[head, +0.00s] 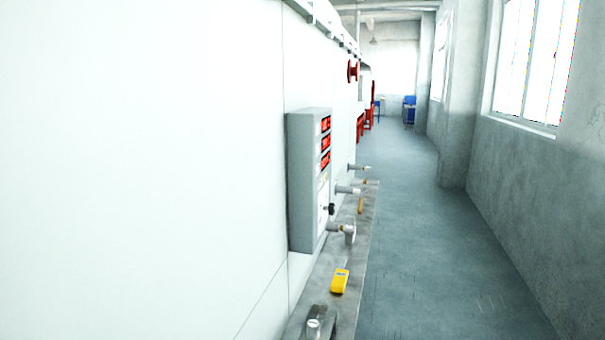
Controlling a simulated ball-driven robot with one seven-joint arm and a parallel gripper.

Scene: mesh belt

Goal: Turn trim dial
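A small black knob (331,209), which looks like the trim dial, sticks out from the front of a grey control box (304,185) on the white wall. I see it nearly edge-on, so its markings and angle cannot be read. Three red lit displays (325,141) are stacked above it on the same face. My gripper is not in view, so its distance from the knob and its opening do not show.
A narrow grey ledge (368,215) runs along the wall below the box. A yellow handheld device (340,281) lies on it. Grey pipe fittings (349,231) jut out near the knob. The floor (420,270) to the right is clear up to the windowed wall.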

